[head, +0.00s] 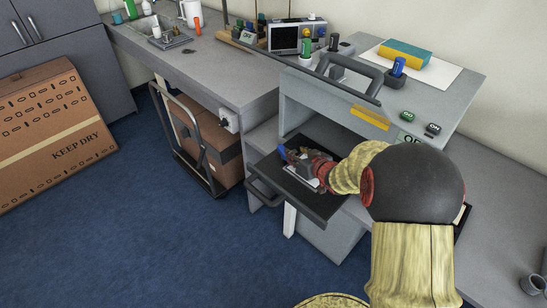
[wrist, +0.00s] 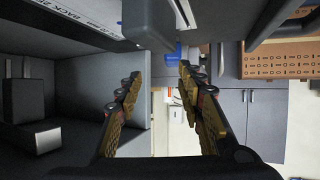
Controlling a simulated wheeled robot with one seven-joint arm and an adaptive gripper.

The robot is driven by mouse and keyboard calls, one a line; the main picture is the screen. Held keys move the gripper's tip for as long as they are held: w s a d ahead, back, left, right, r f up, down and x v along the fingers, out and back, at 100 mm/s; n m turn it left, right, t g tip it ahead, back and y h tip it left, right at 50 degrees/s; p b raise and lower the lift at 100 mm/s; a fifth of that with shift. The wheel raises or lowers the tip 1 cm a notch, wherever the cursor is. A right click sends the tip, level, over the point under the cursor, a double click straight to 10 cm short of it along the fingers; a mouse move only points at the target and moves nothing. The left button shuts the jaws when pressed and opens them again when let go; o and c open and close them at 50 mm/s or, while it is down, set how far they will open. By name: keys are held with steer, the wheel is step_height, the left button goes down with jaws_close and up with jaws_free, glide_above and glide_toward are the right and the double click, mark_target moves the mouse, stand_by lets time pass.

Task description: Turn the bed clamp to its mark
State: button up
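My gripper (wrist: 160,78) is open in the wrist view, with its two fingers spread and no object clearly held between them. A grey block-like part (wrist: 152,22) stands just beyond the fingertips, which may be the bed clamp or its handle; I cannot tell. In the head view my gripper (head: 318,170) is low over a dark pulled-out tray (head: 318,207). A small blue piece (head: 283,152) shows just beyond the gripper, beside some grey metal. My arm and gripper hide much of this spot, and no mark for the clamp can be made out.
The tray sits below a grey bench top (head: 435,98) with a dark handle bar (head: 345,80). A cart (head: 190,150) with a box stands to the left. A large cardboard carton (head: 55,130) leans farther left. The blue floor (head: 160,240) in front is clear.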

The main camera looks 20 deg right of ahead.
steer(key=shift+a+f+t+y, duration=0.4)
steer(key=shift+a+y, duration=0.2)
steer(key=shift+a, duration=0.05)
steer(key=shift+w+a+f, duration=0.1)
steer(key=shift+a, duration=0.05)
steer(key=b+x, duration=0.3)
steer(key=x, duration=0.4)
steer(key=shift+w, duration=0.25)
jaws_close()
